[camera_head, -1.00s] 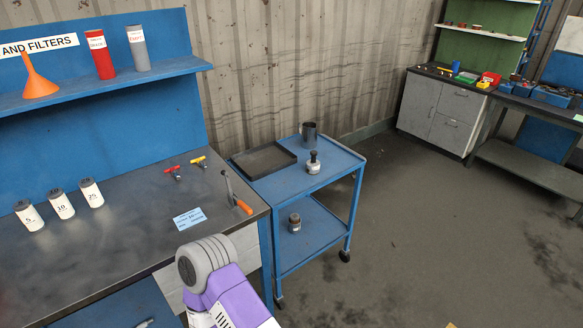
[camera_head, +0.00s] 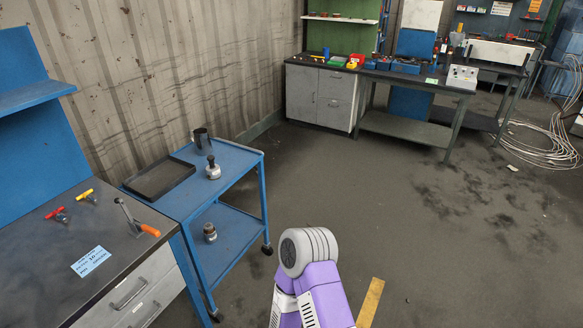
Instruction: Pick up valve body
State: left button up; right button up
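I cannot tell for sure which thing is the valve body. A small silvery metal part with a dark knob on top (camera_head: 212,168) stands upright on the top shelf of the blue cart (camera_head: 233,158). A second small metal part, round and greyish (camera_head: 209,233), stands on the cart's lower shelf. Both are small in the picture. A purple and grey link of my own arm rises at the bottom middle, apart from the cart. Neither of my grippers is in view.
A black tray (camera_head: 134,186) and a dark metal mug (camera_head: 201,139) are on the cart's top. The dark workbench (camera_head: 50,285) adjoins the cart at left. Another bench (camera_head: 405,125) with boxes stands at the back. Open floor lies right of the cart.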

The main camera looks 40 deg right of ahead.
aim_at(214, 174)
jog(key=z, duration=0.85)
jog(key=k, duration=0.45)
jog(key=z, duration=1.05)
jog(key=i, duration=1.8)
jog(key=u, duration=1.45)
jog(key=i, duration=0.85)
jog(key=u, duration=0.8)
